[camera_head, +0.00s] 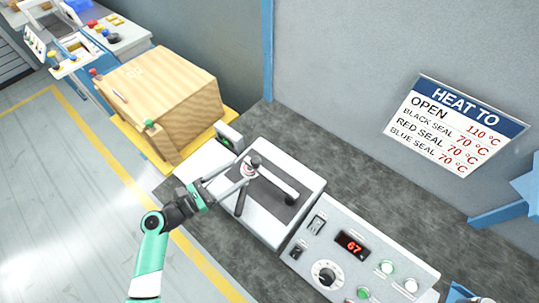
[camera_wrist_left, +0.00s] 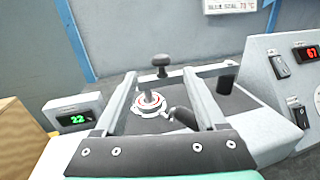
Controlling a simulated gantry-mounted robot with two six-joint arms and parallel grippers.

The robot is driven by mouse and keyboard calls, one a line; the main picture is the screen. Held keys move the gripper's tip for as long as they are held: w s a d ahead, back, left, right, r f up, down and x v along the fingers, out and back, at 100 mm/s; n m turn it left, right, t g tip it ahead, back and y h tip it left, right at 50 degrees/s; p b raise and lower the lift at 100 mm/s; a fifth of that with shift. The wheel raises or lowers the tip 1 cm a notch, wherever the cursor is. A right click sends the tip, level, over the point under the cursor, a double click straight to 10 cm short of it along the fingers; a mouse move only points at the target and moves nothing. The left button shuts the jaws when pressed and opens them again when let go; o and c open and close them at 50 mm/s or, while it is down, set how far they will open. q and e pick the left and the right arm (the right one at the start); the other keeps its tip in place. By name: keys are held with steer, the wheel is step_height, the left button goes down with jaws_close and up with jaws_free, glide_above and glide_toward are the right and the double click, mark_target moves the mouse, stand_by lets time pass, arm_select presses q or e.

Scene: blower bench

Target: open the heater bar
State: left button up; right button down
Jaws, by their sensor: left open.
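The heater (camera_head: 222,200) is a white box with a dark top plate on the bench. A pale heater bar (camera_head: 277,183) with dark ends lies across the plate, looking lowered. Beside it are a round white mount with a red ring (camera_wrist_left: 150,104), and a black lever handle (camera_head: 241,201). My left gripper (camera_head: 240,173) is open over the heater's left part. In the left wrist view, the fingers (camera_wrist_left: 160,76) stand either side of the ringed mount and a black knob (camera_wrist_left: 160,61); I cannot tell whether they touch anything. My right gripper is not in view.
A control panel (camera_head: 335,246) with a red display reading 67, a dial and buttons stands right of the heater. A small box with a green display (camera_wrist_left: 72,118) reads 22. A wooden box (camera_head: 165,95) stands left. A sign (camera_head: 455,125) lists heating temperatures.

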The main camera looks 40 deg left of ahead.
mark_target(270, 175)
arm_select(q)
steer(key=w, duration=0.3)
steer(key=w+d+b, duration=0.1)
steer(key=w, duration=0.3)
steer(key=w+d, duration=0.1)
steer(key=w, duration=0.3)
steer(key=shift+w+d+b, duration=0.1)
steer(key=shift+d+b, duration=0.1)
steer(key=shift+b, duration=0.15)
jaws_close()
stand_by(0.7)
